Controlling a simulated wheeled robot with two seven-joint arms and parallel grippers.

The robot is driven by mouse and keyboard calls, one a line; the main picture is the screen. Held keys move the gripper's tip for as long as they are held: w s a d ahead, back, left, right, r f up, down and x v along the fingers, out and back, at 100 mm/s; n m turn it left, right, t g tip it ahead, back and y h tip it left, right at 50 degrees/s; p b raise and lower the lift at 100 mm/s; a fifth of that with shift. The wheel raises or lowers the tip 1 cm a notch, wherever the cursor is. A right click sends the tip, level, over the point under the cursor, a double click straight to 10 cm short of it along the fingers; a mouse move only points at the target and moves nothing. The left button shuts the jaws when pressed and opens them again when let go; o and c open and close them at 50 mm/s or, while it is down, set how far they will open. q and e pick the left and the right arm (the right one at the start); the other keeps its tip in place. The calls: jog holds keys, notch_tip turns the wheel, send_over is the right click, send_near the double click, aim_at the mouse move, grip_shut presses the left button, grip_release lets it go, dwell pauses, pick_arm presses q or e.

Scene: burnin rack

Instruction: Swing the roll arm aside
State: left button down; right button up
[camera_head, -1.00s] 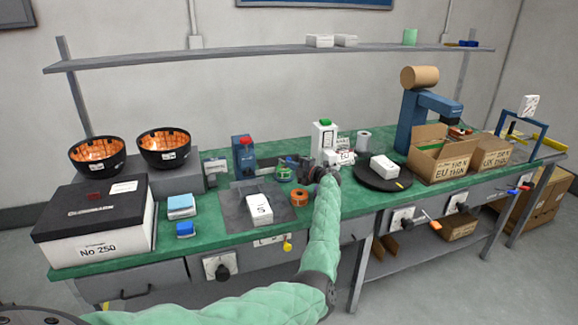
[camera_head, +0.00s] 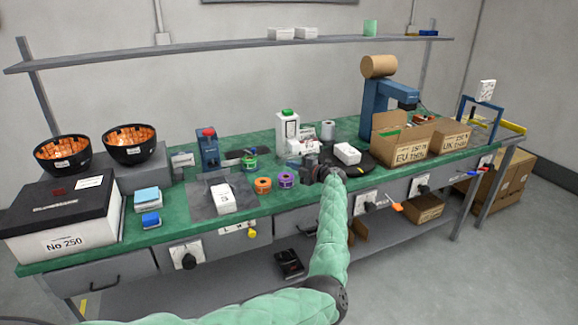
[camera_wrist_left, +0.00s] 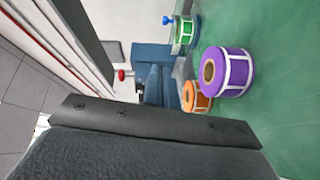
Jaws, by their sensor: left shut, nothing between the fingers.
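The task's roll arm seems to be on the blue stand (camera_head: 374,100) at the back right of the bench. It carries a brown roll (camera_head: 378,66) on top, and a blue arm (camera_head: 397,88) reaches right from it above the open cartons. My left gripper (camera_head: 306,166) is shut and empty, low over the bench's front part, left of the black round turntable (camera_head: 362,168). It is well apart from the blue stand. In the left wrist view a dark gripper part (camera_wrist_left: 155,122) crosses the lower picture. My right gripper is not in view.
Purple (camera_head: 286,180) and orange (camera_head: 263,185) spools lie left of my gripper. A white box (camera_head: 347,153) lies on the turntable. Open cartons (camera_head: 408,148) stand in front of the blue stand. A white bottle-like container (camera_head: 287,127) stands behind my gripper.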

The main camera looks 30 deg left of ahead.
pick_arm(q)
jog(key=shift+d, duration=0.3)
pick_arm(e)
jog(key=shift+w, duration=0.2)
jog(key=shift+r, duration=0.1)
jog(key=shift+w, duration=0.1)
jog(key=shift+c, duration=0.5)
